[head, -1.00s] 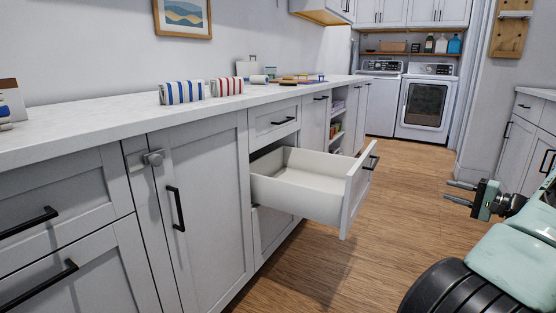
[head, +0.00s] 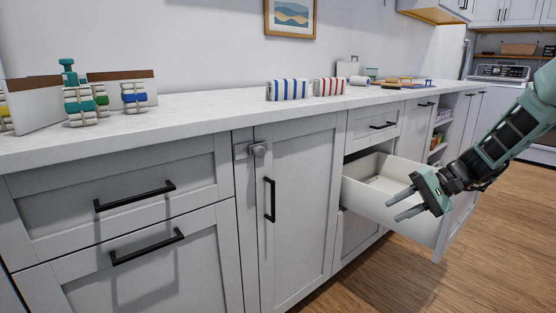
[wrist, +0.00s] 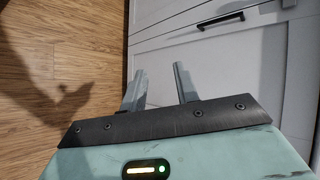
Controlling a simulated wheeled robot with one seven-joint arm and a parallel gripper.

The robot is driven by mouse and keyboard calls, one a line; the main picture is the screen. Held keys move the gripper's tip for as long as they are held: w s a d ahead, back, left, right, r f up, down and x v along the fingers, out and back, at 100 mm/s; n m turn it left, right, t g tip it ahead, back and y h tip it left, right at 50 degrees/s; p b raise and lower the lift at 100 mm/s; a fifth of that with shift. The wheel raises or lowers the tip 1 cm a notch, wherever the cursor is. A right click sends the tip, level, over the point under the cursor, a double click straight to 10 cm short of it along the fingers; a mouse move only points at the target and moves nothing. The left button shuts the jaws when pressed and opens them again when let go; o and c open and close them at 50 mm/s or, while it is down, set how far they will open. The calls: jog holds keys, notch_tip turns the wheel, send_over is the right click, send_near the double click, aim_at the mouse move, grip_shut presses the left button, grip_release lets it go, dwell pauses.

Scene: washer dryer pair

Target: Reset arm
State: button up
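My arm reaches in from the right side of the head view. My gripper (head: 400,203) is open and empty, its two fingers apart and pointing left. In the head view it overlaps the front of the open drawer (head: 368,190), and I cannot tell how close it is to it. In the wrist view my gripper (wrist: 160,88) shows two spread fingers with nothing between them. Beyond them are the wooden floor (wrist: 60,60) and white cabinet fronts (wrist: 220,60).
A long white counter (head: 200,118) runs above cabinets on the left. The washer (head: 497,85) stands at the back. Wooden floor (head: 370,285) lies free at the lower right.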

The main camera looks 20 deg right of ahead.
jog(key=s+a+n+g+h, duration=0.2)
jog(key=s+a+n+g, duration=0.15)
jog(key=a, duration=0.85)
jog(key=s+a+n+g+h, duration=0.3)
jog(key=s+a, duration=0.2)
jog(key=a, duration=0.7)
jog(key=s+a+n+t+h, duration=0.15)
jog(key=s+a+n, duration=0.3)
jog(key=s, duration=0.45)
jog(key=s+a+n+t+h, duration=0.1)
jog(key=s+a+n+h, duration=0.3)
jog(key=s, duration=0.4)
notch_tip(320, 180, up, 33)
jog(key=y+p, duration=0.1)
jog(key=p, duration=3.1)
jog(key=shift+a+p, duration=0.3)
jog(key=shift+a, duration=0.05)
jog(key=shift+d+f, duration=0.1)
